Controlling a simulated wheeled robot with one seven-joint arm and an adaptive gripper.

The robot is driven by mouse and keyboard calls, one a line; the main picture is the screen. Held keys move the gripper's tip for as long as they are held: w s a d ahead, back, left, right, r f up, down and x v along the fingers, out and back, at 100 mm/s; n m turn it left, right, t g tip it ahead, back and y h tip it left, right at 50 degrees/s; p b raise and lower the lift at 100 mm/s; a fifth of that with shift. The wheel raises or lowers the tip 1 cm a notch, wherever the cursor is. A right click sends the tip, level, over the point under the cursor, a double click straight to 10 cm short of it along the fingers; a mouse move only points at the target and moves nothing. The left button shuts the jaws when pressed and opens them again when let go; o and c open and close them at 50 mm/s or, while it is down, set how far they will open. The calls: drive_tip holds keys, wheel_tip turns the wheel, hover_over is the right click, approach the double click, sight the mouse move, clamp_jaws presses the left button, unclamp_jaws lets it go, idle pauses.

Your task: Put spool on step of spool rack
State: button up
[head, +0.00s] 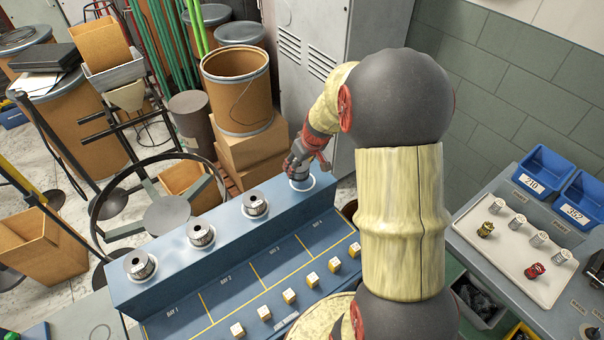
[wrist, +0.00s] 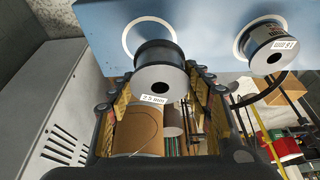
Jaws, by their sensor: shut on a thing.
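The blue spool rack (head: 180,275) has a raised back step (head: 228,222). Three spools, the left spool (head: 139,265), a middle spool (head: 200,233) and another spool (head: 255,205), stand on it. My gripper (head: 301,164) is at the step's right end, shut on a spool labelled 2.5 mm (wrist: 157,92). In the wrist view the fingers flank this spool, and a white ring (wrist: 130,39) on the step shows partly behind it. In the head view the held spool is mostly hidden by my gripper. I cannot tell whether it touches the step.
Several small labelled blocks (head: 289,296) line the rack's lower front. A grey cabinet (head: 318,60) and cardboard boxes (head: 247,150) stand behind the step. A round black-rimmed stand (head: 166,214) is close on the left. A tray (head: 500,255) with small parts is on the right table.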

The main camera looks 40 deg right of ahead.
sight(302, 171)
drive_tip(key=shift+w+d+f, duration=0.15)
drive_tip(key=shift+d+f, duration=0.45)
drive_tip(key=shift+f, duration=0.1)
drive_tip(key=shift+w+d+f+b, duration=0.1)
drive_tip(key=shift+d+f+b, duration=0.1)
drive_tip(key=shift+f, duration=0.7)
drive_tip(key=shift+d+f+b, duration=0.1)
drive_tip(key=shift+f+b, duration=0.05)
drive_tip(key=shift+f, duration=0.7)
drive_tip(key=shift+f, duration=0.15)
drive_tip(key=o, duration=1.5)
drive_tip(key=shift+a, duration=0.1)
